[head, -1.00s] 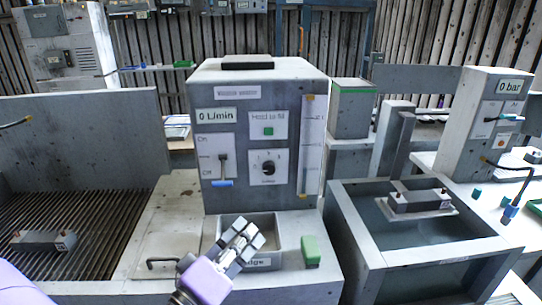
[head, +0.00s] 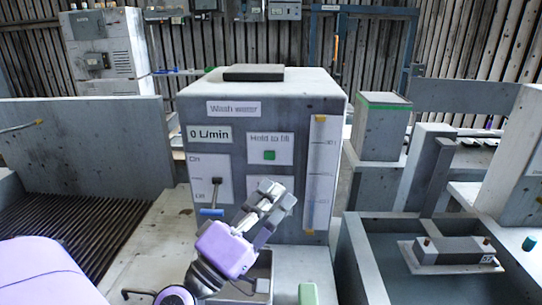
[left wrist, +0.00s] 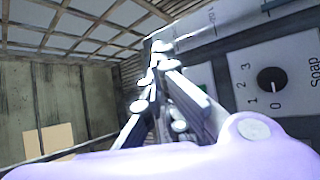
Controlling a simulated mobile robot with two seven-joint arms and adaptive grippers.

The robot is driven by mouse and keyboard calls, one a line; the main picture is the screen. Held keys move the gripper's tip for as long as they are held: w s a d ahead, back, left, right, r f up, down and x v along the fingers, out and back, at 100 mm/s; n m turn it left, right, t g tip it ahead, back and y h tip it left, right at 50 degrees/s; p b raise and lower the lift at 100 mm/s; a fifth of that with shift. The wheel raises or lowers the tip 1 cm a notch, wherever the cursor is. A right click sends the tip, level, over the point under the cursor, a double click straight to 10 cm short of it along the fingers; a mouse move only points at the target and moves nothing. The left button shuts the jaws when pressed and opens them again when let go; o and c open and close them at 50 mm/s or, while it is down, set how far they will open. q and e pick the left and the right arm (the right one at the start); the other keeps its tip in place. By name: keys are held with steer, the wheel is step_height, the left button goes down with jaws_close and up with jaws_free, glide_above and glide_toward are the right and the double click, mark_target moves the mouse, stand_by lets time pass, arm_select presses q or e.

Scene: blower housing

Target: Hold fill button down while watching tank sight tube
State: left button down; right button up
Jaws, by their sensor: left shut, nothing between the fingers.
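The grey wash water unit (head: 330,105) stands in the middle of the head view. Its green fill button (head: 269,155) sits on a white plate labelled "Hold to fill". The tank sight tube (head: 319,170) is a pale vertical scale right of the button, with orange marks at its ends; I cannot make out a liquid level. My left gripper (head: 270,200) is shut and empty, in front of the panel below the button; I see no contact with the button. It covers most of the soap dial, which shows in the left wrist view (left wrist: 271,80). My right gripper is not in view.
A green block (head: 308,293) lies at the bottom edge. A sink (head: 372,262) holding a metal block (head: 448,250) stands right, and a slatted basin (head: 70,230) left.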

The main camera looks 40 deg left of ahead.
mark_target(270, 156)
arm_select(q)
steer(key=shift+w+a, duration=0.75)
steer(key=shift+w, duration=0.5)
steer(key=shift+w+a, duration=0.75)
steer(key=shift+w, duration=0.55)
steer(key=shift+w+a, duration=0.75)
steer(key=shift+w, duration=0.5)
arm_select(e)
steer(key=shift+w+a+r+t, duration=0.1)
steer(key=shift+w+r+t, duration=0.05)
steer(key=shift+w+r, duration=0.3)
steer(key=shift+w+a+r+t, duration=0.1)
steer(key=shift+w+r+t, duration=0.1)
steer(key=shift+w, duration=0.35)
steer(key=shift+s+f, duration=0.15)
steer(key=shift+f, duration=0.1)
arm_select(q)
steer(key=shift+w, duration=0.1)
steer(key=shift+w+a, duration=0.25)
steer(key=shift+w, duration=0.05)
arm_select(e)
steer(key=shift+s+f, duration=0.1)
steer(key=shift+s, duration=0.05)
